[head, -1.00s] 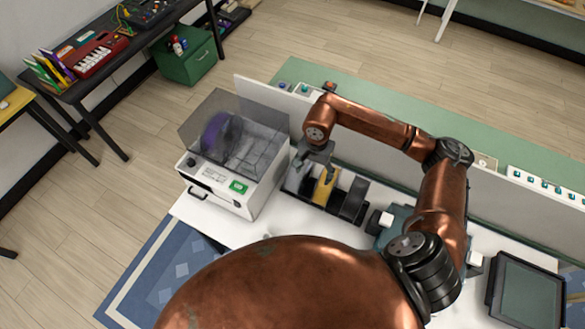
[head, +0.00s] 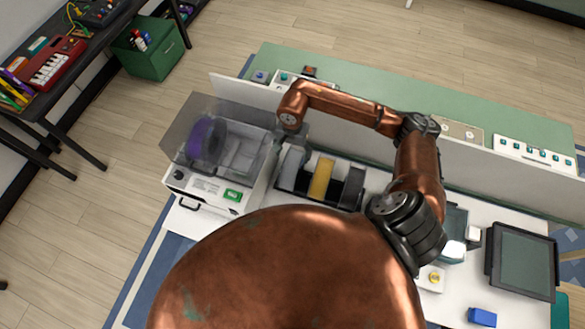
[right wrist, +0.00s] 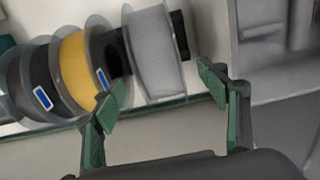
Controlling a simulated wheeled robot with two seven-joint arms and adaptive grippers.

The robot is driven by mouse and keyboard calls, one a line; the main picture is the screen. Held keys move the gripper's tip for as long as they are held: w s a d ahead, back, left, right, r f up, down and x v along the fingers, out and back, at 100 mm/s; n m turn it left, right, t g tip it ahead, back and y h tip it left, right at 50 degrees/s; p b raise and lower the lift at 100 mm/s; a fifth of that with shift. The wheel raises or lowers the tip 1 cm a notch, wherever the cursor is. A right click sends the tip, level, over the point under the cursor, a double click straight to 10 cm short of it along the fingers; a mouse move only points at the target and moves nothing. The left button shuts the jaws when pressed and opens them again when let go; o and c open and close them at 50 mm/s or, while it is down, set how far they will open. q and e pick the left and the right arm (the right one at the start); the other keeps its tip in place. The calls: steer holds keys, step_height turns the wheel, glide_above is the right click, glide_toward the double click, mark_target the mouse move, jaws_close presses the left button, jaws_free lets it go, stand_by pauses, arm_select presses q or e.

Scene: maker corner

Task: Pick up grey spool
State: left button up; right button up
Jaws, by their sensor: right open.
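The grey spool (head: 291,166) stands upright at the left end of a row of spools on the white bench. In the right wrist view the grey spool (right wrist: 155,50) is at the right end of the row, just beyond my fingertips. My right gripper (right wrist: 164,86) is open and empty, its green-padded fingers spread, with the spool's lower edge above the gap between them in the picture. In the head view my right gripper (head: 298,138) is small and partly hidden, just behind the grey spool. My left gripper is out of view.
A yellow spool (head: 321,178) and dark spools (head: 352,188) stand right of the grey one. A printer-like machine with a clear cover (head: 218,165) is close on the left. A low white partition (head: 480,168) runs behind. A tablet (head: 522,262) lies right.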

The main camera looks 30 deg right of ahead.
step_height(320, 180, down, 2)
steer(key=shift+f, duration=0.1)
steer(key=shift+s+d+f, duration=0.1)
steer(key=shift+s+f, duration=0.05)
steer(key=shift+f, duration=0.05)
steer(key=shift+c, duration=0.2)
steer(key=c, duration=1.3)
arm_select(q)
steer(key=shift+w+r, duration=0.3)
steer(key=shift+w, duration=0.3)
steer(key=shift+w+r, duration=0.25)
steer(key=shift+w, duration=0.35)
arm_select(e)
jaws_close()
